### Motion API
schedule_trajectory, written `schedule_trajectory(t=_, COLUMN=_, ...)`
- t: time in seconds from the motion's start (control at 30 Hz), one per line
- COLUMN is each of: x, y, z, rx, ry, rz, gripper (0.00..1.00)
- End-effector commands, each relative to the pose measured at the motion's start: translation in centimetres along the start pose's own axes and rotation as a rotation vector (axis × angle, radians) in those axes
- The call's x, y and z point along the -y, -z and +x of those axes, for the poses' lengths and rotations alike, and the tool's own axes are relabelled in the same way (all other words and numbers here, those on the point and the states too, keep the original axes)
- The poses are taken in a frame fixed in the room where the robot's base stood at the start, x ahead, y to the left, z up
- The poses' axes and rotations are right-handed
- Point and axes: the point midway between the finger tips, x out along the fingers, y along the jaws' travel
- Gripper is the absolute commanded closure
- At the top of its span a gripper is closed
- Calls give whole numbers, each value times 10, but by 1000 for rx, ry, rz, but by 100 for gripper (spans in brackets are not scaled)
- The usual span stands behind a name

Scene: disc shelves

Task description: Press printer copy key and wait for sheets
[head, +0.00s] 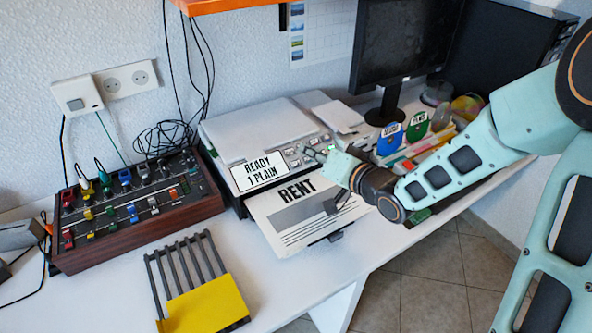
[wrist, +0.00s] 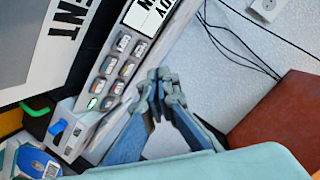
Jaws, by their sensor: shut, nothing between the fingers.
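The printer (head: 255,132) is a pale grey machine on the white desk. Its display (head: 258,172) reads "READY 1 PLAIN". A key panel (head: 296,155) sits right of the display; in the wrist view several small keys (wrist: 113,68) show beside it, and one key (wrist: 92,103) is lit green. A sheet marked "RENT" (head: 300,207) lies at the printer's front. My gripper (head: 312,152) is shut and empty over the panel's right part; its fingertips (wrist: 158,75) show beside the key rows. I cannot tell whether they touch.
A mixer (head: 135,205) with coloured knobs stands left of the printer, and a slotted rack with a yellow plate (head: 205,305) lies in front. A monitor (head: 400,40) and blue and green labelled items (head: 390,138) stand at the right. Bare desk shows at the front left.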

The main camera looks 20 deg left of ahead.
Motion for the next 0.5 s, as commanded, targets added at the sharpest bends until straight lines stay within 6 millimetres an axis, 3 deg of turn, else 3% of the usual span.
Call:
schedule_trajectory(t=0.2, x=-18, y=-19, z=21, rx=1, ry=1, rz=0, gripper=100)
schedule_trajectory(t=0.5, x=-27, y=-28, z=36, rx=1, ry=1, rz=0, gripper=100)
